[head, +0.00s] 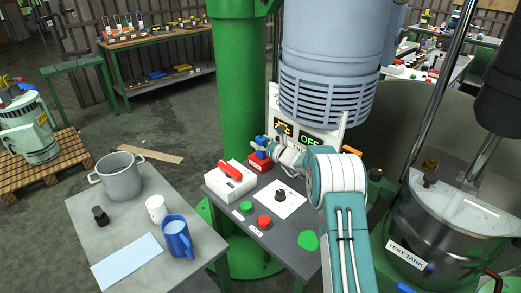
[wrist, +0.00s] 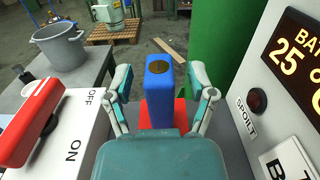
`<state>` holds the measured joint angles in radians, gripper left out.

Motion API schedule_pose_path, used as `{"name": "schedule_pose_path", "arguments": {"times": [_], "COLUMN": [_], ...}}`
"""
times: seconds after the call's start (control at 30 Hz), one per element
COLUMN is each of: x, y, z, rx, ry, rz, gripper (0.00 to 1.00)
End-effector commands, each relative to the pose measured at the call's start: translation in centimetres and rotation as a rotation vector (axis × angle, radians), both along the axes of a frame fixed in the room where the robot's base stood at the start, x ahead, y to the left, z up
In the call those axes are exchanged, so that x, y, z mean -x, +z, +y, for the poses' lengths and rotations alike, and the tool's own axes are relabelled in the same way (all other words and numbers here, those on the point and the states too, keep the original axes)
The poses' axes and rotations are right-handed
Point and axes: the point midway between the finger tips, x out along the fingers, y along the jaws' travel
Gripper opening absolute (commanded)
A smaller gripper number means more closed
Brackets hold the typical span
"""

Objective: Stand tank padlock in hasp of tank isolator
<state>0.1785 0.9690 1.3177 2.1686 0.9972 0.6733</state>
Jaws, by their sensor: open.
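A blue padlock body (wrist: 158,88) with a round brass-coloured disc on top stands upright at a red block (wrist: 182,112). In the head view the blue padlock (head: 261,142) shows above the red block (head: 259,162), at the back of the bench. My gripper (wrist: 160,78) is open, with one finger on each side of the padlock; I cannot tell if they touch it. The isolator is a white box (head: 229,186) with a red lever (head: 230,170), left of my gripper; the wrist view shows its ON and OFF marks. Its hasp cannot be made out.
A green column (head: 240,95) rises behind the bench. A display panel (wrist: 285,75) stands close on the right. Green (head: 246,207) and red (head: 264,222) buttons are in front. A left table holds a pot (head: 121,178), a white cup (head: 156,209) and a blue jug (head: 176,238).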

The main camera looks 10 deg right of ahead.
Motion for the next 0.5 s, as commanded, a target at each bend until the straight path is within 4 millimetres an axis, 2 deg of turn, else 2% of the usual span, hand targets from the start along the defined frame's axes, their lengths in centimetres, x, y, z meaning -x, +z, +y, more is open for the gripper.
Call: {"name": "schedule_pose_path", "arguments": {"times": [0.03, 0.07, 0.1, 0.17, 0.2, 0.5], "x": [0.01, 0.01, 0.01, 0.01, 0.01, 0.02], "y": [0.01, 0.02, 0.02, 0.02, 0.02, 0.10], "z": [-0.02, -0.02, -0.03, -0.03, -0.03, -0.05], "rx": [0.000, 0.000, 0.000, 0.000, 0.000, 0.000], "ry": [0.000, 0.000, 0.000, 0.000, 0.000, 0.000], "rz": [0.000, 0.000, 0.000, 0.000, 0.000, -0.001], "gripper": [0.62, 0.49, 0.31, 0.05, 0.00, 0.00]}}
